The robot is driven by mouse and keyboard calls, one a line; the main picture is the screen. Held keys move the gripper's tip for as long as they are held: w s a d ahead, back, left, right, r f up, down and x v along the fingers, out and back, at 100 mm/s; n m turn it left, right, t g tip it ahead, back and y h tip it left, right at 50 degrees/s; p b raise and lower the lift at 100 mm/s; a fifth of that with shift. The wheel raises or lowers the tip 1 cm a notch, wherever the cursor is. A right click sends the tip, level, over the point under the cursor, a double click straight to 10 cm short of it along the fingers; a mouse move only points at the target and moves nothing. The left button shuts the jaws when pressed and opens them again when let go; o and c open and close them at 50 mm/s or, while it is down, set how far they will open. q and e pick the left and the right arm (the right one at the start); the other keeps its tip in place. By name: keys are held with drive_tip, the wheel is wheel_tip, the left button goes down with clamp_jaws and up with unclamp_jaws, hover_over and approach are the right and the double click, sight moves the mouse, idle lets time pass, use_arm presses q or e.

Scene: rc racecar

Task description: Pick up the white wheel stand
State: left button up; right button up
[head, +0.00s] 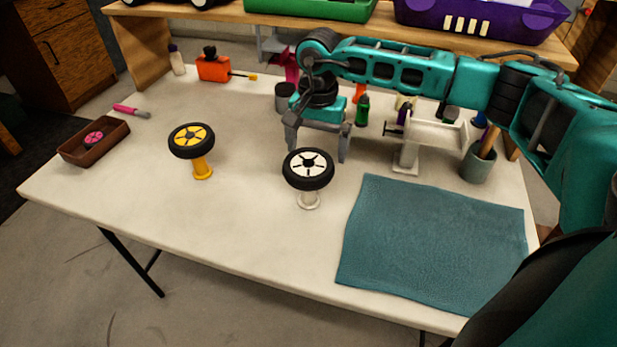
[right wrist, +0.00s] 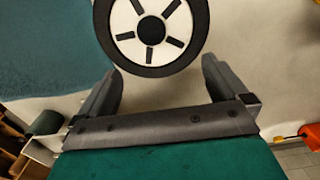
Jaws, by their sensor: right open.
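The white wheel stand (head: 308,201) stands upright near the middle of the table, with a black-tyred wheel with a white hub (head: 308,168) on top. In the right wrist view the wheel (right wrist: 125,36) fills the top centre and hides the stand below it. My right gripper (head: 317,152) is open and empty, fingers pointing down, just behind the wheel in the head view. In the right wrist view the gripper (right wrist: 162,78) has its fingers spread, with the wheel beyond the tips; I see no contact. My left gripper is not in view.
A yellow stand with a yellow-hubbed wheel (head: 191,139) is to the left. A brown tray (head: 94,141) lies at the far left. A teal mat (head: 434,240) covers the front right. A pale stand (head: 407,155) and a tool cup (head: 478,163) are behind it. The front left table is clear.

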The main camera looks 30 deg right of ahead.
wheel_tip(320, 180, down, 4)
drive_tip(key=shift+w+r, duration=0.1)
drive_tip(key=shift+r, duration=0.1)
drive_tip(key=shift+r, duration=0.1)
drive_tip(key=c, duration=1)
